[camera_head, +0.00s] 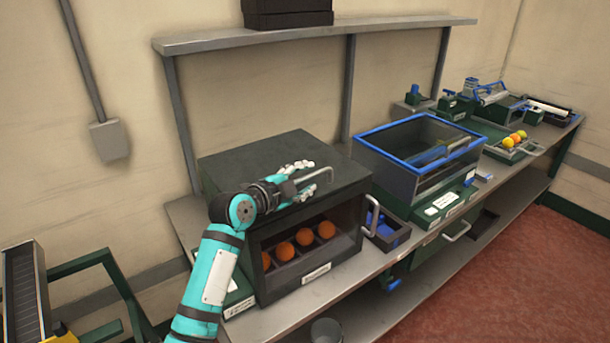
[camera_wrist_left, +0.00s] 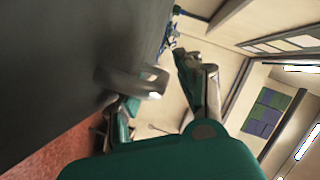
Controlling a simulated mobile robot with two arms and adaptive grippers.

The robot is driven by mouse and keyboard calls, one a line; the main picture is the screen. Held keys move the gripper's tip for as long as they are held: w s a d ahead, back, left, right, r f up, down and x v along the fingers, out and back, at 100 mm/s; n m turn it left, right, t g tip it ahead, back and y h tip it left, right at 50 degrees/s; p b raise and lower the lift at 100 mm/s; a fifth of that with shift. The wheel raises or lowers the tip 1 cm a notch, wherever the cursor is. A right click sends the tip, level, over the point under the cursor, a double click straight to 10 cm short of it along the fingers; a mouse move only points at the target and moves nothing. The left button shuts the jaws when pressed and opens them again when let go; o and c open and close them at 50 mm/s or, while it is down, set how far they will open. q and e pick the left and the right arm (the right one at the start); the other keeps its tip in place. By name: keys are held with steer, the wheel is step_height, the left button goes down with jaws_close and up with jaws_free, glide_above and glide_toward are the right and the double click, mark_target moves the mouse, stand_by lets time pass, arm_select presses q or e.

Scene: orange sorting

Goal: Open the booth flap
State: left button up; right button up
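The booth (camera_head: 285,155) is a dark box on the bench, with a clear front window and a row of several oranges (camera_head: 304,237) inside. A bent grey handle (camera_head: 318,176) shows at its top. My left gripper (camera_head: 307,178) is just above the booth's top, beside this handle. In the left wrist view a grey loop handle (camera_wrist_left: 135,82) stands out from a dark surface, near my left gripper's fingers (camera_wrist_left: 160,95). The fingers are apart with a gap between them. I cannot tell whether they touch the handle. My right gripper is not in view.
A second grey handle (camera_head: 372,215) is at the booth's front right. A blue-rimmed clear bin (camera_head: 420,150) stands to the right. A tray with fruit (camera_head: 514,139) is farther along the bench. A shelf (camera_head: 310,33) runs above, on grey posts. Red floor is clear at right.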

arm_select(q)
steer(key=shift+w+d+f, duration=0.1)
steer(key=shift+w+d, duration=0.05)
steer(key=shift+w, duration=0.05)
jaws_close()
stand_by(0.4)
